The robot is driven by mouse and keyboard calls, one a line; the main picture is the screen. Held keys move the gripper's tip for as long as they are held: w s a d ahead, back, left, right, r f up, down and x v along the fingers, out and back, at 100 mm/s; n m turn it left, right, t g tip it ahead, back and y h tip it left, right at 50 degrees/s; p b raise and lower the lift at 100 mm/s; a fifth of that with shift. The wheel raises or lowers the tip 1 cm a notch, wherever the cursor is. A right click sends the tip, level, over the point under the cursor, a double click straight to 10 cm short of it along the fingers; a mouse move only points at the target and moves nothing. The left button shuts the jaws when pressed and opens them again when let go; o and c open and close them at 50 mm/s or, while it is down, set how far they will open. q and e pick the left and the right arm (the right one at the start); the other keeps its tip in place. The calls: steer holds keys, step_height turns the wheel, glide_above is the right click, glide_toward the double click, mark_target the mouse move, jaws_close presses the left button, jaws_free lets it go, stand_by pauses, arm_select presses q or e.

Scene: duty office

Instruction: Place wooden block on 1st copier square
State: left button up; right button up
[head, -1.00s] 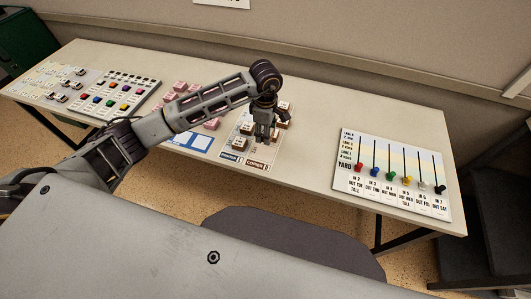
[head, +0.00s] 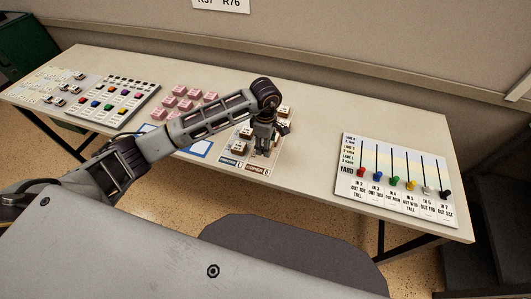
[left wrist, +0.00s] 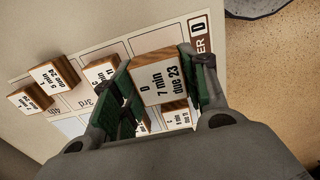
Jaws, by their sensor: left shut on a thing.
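My left gripper (head: 264,150) is over the lower part of the copier board (head: 231,156), near its header end. In the left wrist view the left gripper (left wrist: 160,92) is shut on a wooden block (left wrist: 159,77) with a white face reading "D 7 min due 23". The brown copier header strip (left wrist: 200,45), ending in "D", shows just beyond the held block. The square beneath the block is largely hidden, and I cannot tell if the block touches the board. My right gripper is not in view.
Other labelled blocks sit on the board, some by the "3rd" row (left wrist: 100,70) and others beside the jaws (left wrist: 178,117). Pink blocks (head: 183,91) stand to the left. A yard slider board (head: 395,205) lies to the right, with bare table between.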

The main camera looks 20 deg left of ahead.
arm_select(q)
steer(key=shift+f, duration=0.25)
steer(key=shift+f+b, duration=0.35)
step_height(320, 180, down, 3)
steer(key=shift+r+b, duration=0.15)
steer(key=shift+b, duration=0.55)
steer(key=shift+f, duration=0.6)
steer(key=shift+f+b, duration=0.1)
steer(key=shift+b, duration=0.3)
steer(key=o, duration=1)
steer(key=shift+o, duration=0.4)
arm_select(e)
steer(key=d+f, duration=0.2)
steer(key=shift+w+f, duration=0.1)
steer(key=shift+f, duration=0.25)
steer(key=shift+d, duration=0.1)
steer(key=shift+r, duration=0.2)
